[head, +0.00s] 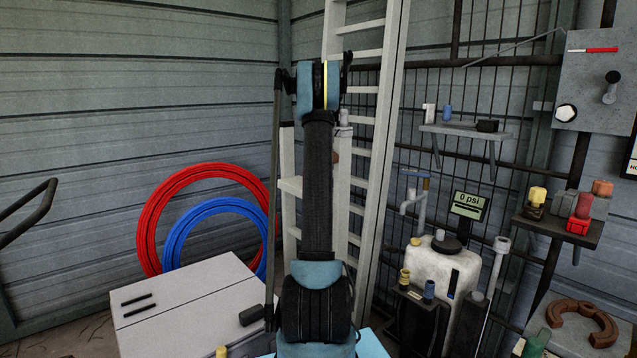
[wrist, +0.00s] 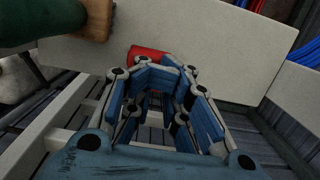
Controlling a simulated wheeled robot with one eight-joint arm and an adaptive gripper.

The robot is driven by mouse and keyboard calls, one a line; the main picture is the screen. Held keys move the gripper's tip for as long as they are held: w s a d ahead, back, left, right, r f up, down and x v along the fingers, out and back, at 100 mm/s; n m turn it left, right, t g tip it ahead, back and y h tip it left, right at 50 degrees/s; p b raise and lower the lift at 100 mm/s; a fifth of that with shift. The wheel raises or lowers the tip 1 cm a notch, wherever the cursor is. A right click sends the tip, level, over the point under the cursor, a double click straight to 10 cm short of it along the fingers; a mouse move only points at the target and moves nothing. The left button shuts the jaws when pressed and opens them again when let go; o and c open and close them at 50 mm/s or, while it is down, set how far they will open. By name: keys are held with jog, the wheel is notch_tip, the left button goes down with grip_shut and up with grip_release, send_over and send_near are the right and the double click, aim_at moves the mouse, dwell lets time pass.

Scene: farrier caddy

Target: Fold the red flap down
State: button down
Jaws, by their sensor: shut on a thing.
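In the wrist view, my gripper (wrist: 158,68) has its blue-padded fingers drawn together at the tips on a small red piece, which looks like the red flap (wrist: 147,51). Only the upper part of the red piece shows above the fingertips; the rest is hidden behind them. A pale flat panel (wrist: 215,45) stands right behind it. I cannot tell how far the flap is tilted. In the head view my own arm rises in the middle, and neither the fingertips nor the flap can be made out there.
A brown and dark green object (wrist: 60,22) is close at the wrist view's upper left. In the head view, a pale chest (head: 185,305) stands lower left, red (head: 150,215) and blue (head: 180,235) hoses behind it, a ladder (head: 375,150) behind my arm, and a white jug (head: 435,268) right.

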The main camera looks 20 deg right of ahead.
jog(key=d+r, duration=0.1)
jog(key=d, duration=0.1)
jog(key=w+d+r, duration=0.1)
jog(key=d, duration=0.1)
jog(key=shift+w+r, duration=0.15)
jog(key=shift+r, duration=0.25)
dwell(0.4)
notch_tip(320, 180, up, 8)
jog(key=shift+w+d, duration=0.25)
jog(key=shift+d, duration=0.1)
dwell(0.4)
